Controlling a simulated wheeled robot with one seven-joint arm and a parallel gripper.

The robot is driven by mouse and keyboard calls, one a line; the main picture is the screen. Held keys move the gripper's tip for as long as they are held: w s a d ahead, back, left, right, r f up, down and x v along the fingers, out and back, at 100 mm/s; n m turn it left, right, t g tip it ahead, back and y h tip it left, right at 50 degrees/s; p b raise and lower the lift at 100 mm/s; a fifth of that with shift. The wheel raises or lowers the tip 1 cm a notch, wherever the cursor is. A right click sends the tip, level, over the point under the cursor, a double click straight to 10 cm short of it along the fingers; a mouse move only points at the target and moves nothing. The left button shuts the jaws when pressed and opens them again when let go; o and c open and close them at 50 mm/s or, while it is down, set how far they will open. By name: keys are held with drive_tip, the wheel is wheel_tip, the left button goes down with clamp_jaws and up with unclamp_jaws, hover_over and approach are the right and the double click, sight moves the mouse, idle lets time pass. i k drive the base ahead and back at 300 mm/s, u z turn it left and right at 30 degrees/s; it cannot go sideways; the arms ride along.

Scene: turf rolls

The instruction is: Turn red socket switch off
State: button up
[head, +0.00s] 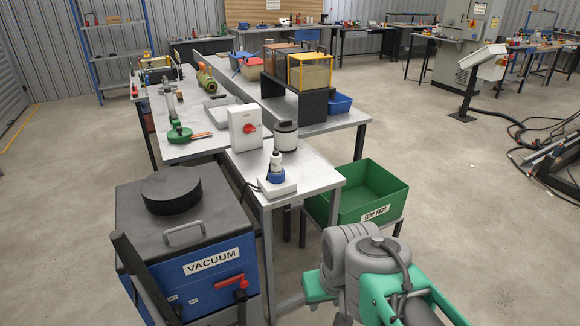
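A white switch box (237,121) stands upright on the metal bench, with a red rotary knob (249,128) on its front face. The knob is small here, and I cannot read its on or off marks. A white socket-like block (278,188) with a blue and grey fitting (275,170) upright on it sits at the bench's near end. My grey and green arm fills the bottom right, apart from the bench. My gripper's fingers are not visible, so whether it holds anything is hidden.
A blue vacuum unit (207,270) with a red lever (232,282) stands at the bench's near left. A green bin (385,190) stands right of the bench, close beyond my arm. A dark-lidded canister (285,136) stands right of the switch box. Open floor lies right; cables cross the far right.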

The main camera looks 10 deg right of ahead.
sight(248, 128)
drive_tip(key=z, duration=0.1)
drive_tip(key=k, duration=0.4)
drive_tip(key=u, duration=0.55)
drive_tip(key=i, duration=0.95)
drive_tip(key=z, duration=0.35)
drive_tip(key=k, duration=0.55)
drive_tip(key=z, duration=0.45)
drive_tip(key=i, duration=0.95)
drive_tip(key=u, duration=0.6)
drive_tip(key=i, duration=0.5)
drive_tip(key=u, duration=0.3)
